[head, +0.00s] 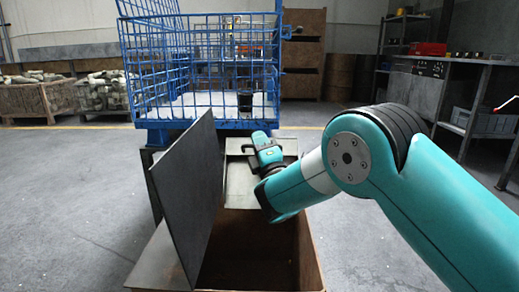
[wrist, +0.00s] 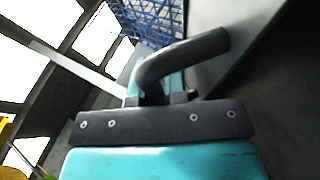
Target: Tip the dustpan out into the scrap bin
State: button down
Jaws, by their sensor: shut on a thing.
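My gripper (wrist: 158,85) is shut on a dark curved bar, which looks like the handle of the dustpan (wrist: 190,52). The bar bends to the right in the wrist view. In the head view my gripper (head: 264,145) is beyond the open brown scrap bin (head: 312,255), above a grey-olive tray-like surface (head: 240,185). I cannot tell whether that surface is the dustpan's pan. The inside of the bin is dark, and I see no clear contents. My wrist hides part of the bin's far edge.
A large dark panel (head: 185,195) stands tilted along the bin's left side. A blue mesh cage (head: 155,70) stands behind. Crates of pale pieces (head: 100,95) are at the left. A workbench (head: 440,75) is at the right. Open floor lies on both sides.

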jog(key=shift+s+y+b, duration=0.3)
jog(key=shift+s+b, duration=0.2)
jog(key=shift+b, duration=0.9)
jog(key=shift+s+n+t+b, duration=0.3)
jog(key=shift+n+b, duration=0.1)
jog(key=shift+b, duration=0.45)
jog(key=shift+s+r+y+b, duration=0.15)
jog(key=shift+s+y+b, duration=0.2)
jog(key=shift+b, duration=0.5)
jog(key=shift+s+r+n+b, duration=0.1)
jog(key=shift+s+n+b, duration=0.2)
jog(key=shift+b, duration=0.5)
jog(key=shift+y, duration=0.35)
jog(key=shift+s+r+t+b, duration=0.2)
jog(key=shift+s+t+b, duration=0.1)
jog(key=shift+b, duration=0.2)
